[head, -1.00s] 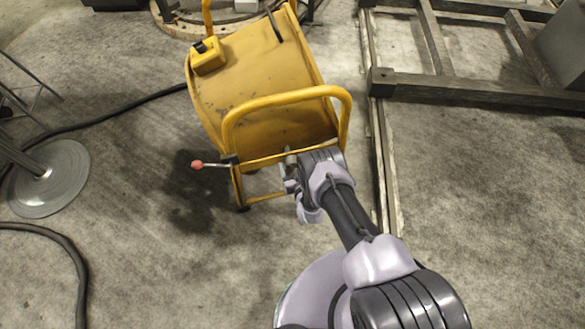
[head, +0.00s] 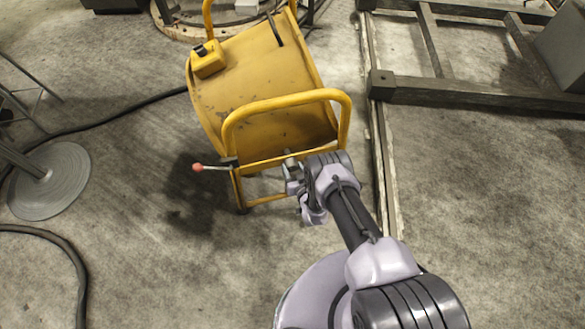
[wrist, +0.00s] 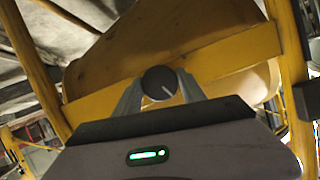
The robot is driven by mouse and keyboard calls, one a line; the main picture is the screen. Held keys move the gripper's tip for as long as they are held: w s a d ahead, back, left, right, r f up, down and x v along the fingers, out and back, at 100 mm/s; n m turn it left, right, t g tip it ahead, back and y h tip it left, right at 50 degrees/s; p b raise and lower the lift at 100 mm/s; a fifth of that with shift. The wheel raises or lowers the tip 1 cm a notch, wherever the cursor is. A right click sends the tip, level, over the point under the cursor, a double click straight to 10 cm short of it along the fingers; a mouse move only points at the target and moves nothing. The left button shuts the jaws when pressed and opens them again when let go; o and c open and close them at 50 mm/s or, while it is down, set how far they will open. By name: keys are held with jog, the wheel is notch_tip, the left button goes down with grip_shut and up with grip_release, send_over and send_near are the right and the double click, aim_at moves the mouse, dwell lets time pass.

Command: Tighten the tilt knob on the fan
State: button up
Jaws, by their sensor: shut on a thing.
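The fan (head: 262,90) is a large yellow drum in a tubular yellow frame, standing on the floor in the upper middle of the head view. Its tilt knob (wrist: 159,83) is dark and round with a pale line on its face, in front of a yellow crossbar in the wrist view. My gripper (wrist: 160,88) has one finger on each side of the knob and is shut on it. In the head view my gripper (head: 292,180) is at the near side of the frame, and the knob is mostly hidden there.
A lever with a red ball end (head: 198,167) sticks out left of the frame. A round grey stand base (head: 60,180) and dark hoses (head: 62,240) lie at the left. A dark metal frame (head: 470,92) is at the right. The floor between is clear.

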jog(key=shift+d+f+m+y+b, duration=0.1)
jog(key=shift+m+y+b, duration=0.35)
jog(key=shift+m+y, duration=1.05)
jog(key=shift+m, duration=0.4)
jog(key=o, duration=1.4)
jog(key=shift+c, duration=0.2)
jog(key=p+v, duration=0.6)
jog(key=v, duration=1.1)
jog(key=shift+s+r, duration=0.2)
jog(key=shift+r, duration=0.2)
